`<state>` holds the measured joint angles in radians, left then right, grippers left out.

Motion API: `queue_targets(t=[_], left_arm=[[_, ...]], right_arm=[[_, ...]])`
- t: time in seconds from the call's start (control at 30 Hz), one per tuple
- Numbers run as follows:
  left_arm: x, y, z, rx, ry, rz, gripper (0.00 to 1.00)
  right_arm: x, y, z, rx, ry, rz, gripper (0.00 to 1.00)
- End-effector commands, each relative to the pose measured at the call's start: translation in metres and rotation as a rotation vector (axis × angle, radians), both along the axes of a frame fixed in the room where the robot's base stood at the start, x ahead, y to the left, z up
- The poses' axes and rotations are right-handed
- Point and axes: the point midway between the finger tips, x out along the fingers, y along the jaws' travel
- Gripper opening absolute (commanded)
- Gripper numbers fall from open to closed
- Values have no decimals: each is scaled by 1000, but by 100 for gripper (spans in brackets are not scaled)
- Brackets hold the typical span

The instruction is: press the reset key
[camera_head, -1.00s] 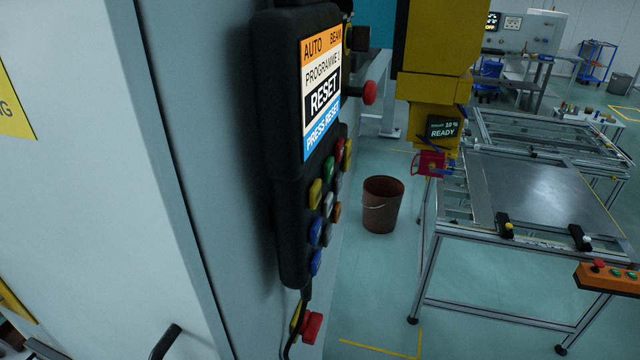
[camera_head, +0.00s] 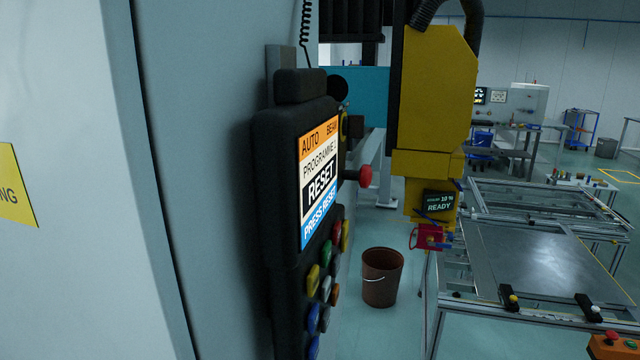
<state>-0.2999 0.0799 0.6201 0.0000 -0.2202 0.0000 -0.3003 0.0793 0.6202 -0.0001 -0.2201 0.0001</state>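A black control pendant (camera_head: 282,170) hangs on the side of the grey cabinet, seen at a steep angle. Its screen (camera_head: 320,186) reads AUTO, BEAM, PROGRAMME, RESET and PRESS RESET. Below the screen are several coloured keys, among them a yellow key (camera_head: 313,279), a green key (camera_head: 326,252), a grey key (camera_head: 325,288), an orange key (camera_head: 335,294) and a blue key (camera_head: 313,318). Labels on the keys cannot be read, so I cannot tell which is reset. The pendant's lower end is cut off by the frame. Neither gripper is in view.
The grey cabinet (camera_head: 90,100) fills the left side. A red mushroom button (camera_head: 365,176) sticks out behind the pendant. A brown bucket (camera_head: 381,279) stands on the floor. A yellow machine head (camera_head: 432,100) and a metal-framed table (camera_head: 530,262) stand at right.

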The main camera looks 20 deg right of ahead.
Motion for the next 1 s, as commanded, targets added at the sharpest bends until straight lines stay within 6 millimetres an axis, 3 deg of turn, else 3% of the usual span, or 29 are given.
queue_targets(t=[0.1, 0.4, 1.0], left_arm=[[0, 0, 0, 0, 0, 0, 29], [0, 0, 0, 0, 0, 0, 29], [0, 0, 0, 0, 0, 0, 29]], right_arm=[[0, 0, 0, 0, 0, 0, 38], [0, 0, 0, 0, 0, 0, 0], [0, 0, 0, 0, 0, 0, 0]])
